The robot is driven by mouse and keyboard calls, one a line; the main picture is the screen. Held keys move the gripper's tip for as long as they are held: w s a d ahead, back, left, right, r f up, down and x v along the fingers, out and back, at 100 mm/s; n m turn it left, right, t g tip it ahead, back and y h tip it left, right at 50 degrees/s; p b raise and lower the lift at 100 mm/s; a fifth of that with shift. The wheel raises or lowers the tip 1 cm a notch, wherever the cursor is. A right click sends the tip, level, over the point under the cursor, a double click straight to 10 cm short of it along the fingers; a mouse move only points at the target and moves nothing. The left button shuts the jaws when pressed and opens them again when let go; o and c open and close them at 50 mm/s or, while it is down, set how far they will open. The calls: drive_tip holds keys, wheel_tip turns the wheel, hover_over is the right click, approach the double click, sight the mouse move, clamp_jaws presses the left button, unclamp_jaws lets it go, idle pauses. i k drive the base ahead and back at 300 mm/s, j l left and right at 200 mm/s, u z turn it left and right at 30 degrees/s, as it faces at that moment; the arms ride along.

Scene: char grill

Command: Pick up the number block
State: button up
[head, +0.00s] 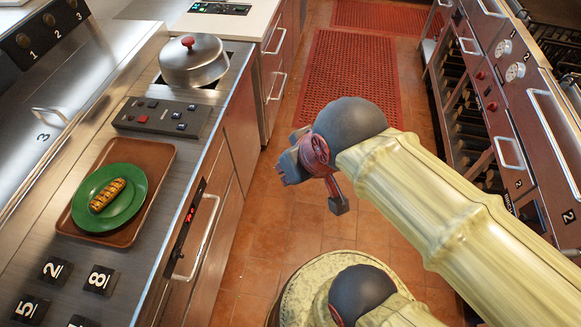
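Several small black number blocks lie on the steel counter at the lower left. I see a block marked 2 (56,270), a block marked 8 (100,279), a block marked 5 (29,308), and one cut off by the bottom edge (83,322), its number hidden. The pictures do not show which one the task means. My gripper (312,182) hangs above the tiled floor, right of the counter and well apart from the blocks. No held object shows.
A brown tray (148,154) with a green plate (132,208) and a grilled food item (107,195) is behind the blocks. A button panel (150,118) and a lidded pot (194,66) are farther back. The aisle floor (262,235) is open; ovens (490,100) line the right.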

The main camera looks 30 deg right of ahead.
sight(56, 271)
drive_tip(key=u, duration=1.8)
